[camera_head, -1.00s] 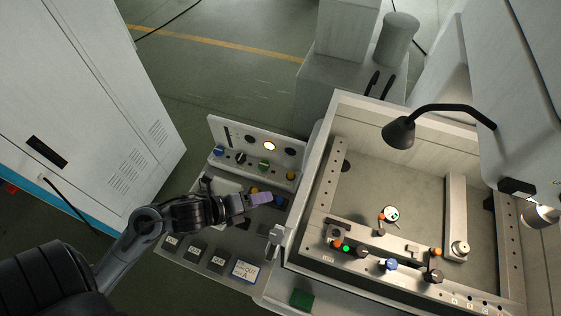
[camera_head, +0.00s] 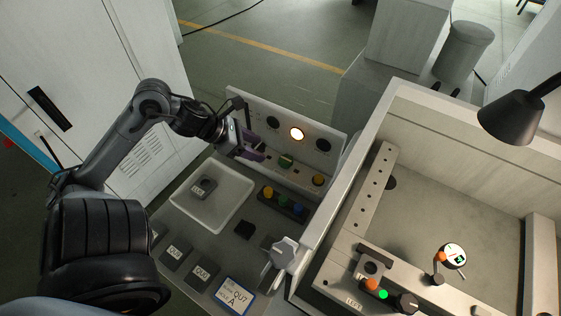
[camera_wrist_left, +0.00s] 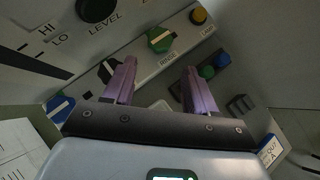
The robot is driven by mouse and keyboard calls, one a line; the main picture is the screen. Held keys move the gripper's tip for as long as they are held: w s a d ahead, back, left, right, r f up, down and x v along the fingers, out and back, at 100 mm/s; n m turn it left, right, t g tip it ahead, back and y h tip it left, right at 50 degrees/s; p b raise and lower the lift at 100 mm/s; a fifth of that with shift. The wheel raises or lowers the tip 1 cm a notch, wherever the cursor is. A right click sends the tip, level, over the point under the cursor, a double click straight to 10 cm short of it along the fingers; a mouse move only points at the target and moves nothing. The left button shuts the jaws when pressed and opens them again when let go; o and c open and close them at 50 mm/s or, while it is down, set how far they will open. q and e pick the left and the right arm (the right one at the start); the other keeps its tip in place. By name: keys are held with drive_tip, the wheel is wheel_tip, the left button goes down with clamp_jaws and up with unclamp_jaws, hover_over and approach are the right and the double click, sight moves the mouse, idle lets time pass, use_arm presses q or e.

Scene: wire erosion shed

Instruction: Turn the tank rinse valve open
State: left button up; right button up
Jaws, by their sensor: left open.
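The rinse valve is a green knob (camera_head: 286,161) on the sloped ledge of the small control panel. In the left wrist view the green knob (camera_wrist_left: 160,40) sits above the printed word RINSE and has a pale line across it. My left gripper (camera_head: 258,149) is open and empty, just left of the knob in the head view. In the left wrist view its two purple fingers (camera_wrist_left: 160,68) stand apart, with the knob beyond and between their tips, apparently not touched. My right gripper is not in view.
A black knob (camera_wrist_left: 106,72) and a blue knob (camera_wrist_left: 58,106) lie left of the rinse knob; a yellow lamp knob (camera_wrist_left: 199,15) lies right. A lit round lamp (camera_head: 297,134) is on the upright panel. A white tray (camera_head: 240,211) and the tank wall (camera_head: 345,190) are nearby.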

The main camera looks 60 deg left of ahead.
sight(284, 159)
use_arm(q)
drive_tip(key=b+x, duration=0.1)
drive_tip(key=x, duration=0.9)
drive_tip(key=c, duration=0.8)
